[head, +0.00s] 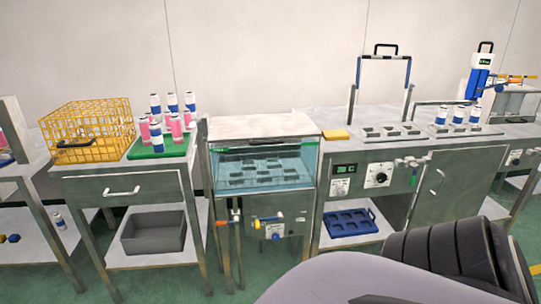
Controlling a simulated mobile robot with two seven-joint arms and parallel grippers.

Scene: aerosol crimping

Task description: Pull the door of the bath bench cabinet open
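The cabinet door (458,183) is a grey metal panel in the front of the bench at right, beside the control panel. It looks shut. Its slim bar handle (437,181) is near the door's left side. The door's lower right part is close to or behind my dark arm link, so its bottom edge is partly hidden. The bench top (400,146) above it carries a rack with several cans. Neither of my gripper's fingers shows; only a grey and black part of my arm fills the lower right.
A glass-sided water tank (262,172) with taps and pipes below stands left of the bench. A blue tray (349,222) lies on the shelf left of the door. A drawer table (120,188) carries a yellow basket (95,118). Green floor shows between the stands.

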